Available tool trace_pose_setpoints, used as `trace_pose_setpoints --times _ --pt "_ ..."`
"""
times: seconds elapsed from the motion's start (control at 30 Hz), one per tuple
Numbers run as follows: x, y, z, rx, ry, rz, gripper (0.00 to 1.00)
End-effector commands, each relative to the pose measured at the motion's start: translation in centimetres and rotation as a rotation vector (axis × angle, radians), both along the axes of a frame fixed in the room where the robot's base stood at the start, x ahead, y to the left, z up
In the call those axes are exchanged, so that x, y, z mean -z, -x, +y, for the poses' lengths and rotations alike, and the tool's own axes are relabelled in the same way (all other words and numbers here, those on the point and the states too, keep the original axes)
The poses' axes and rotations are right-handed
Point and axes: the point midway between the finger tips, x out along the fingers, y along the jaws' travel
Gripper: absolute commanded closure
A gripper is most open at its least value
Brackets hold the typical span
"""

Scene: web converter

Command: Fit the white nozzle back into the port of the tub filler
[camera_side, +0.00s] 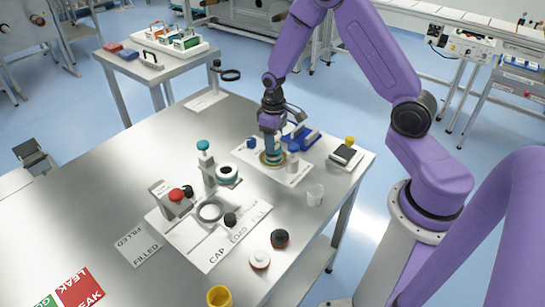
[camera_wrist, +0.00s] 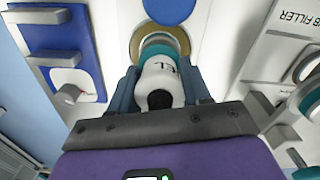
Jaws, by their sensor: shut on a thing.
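My gripper (camera_side: 270,143) is low over the back right of the table and shut on a white cylinder (camera_wrist: 160,75) with a black round end and lettering ending in "EL". A teal band (camera_wrist: 165,45) shows at its far end, in front of a brass ring (camera_wrist: 137,42). The brass ring also shows under my gripper in the side view (camera_side: 281,165). I cannot tell whether the cylinder is seated in the ring. A panel lettered "B FILLER" (camera_wrist: 293,40) is at the right of the wrist view. I cannot make out a separate white nozzle or its port for certain.
A teal-topped post (camera_side: 203,147) and a white plate with a ring clamp (camera_side: 215,240) stand left of my gripper. A blue rack (camera_side: 302,137) is close behind it. A clear cup (camera_side: 315,194) is in front. The table's left part is mostly clear.

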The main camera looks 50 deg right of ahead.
Motion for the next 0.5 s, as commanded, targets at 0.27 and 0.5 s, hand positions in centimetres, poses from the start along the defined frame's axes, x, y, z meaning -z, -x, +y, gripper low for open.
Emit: trace_pose_setpoints --times 0.27,0.5 --pt "-1.3 0.0 0.0 0.001 -0.001 -0.002 0.98" --pt "-2.3 0.0 0.0 0.000 0.000 -0.001 0.98"
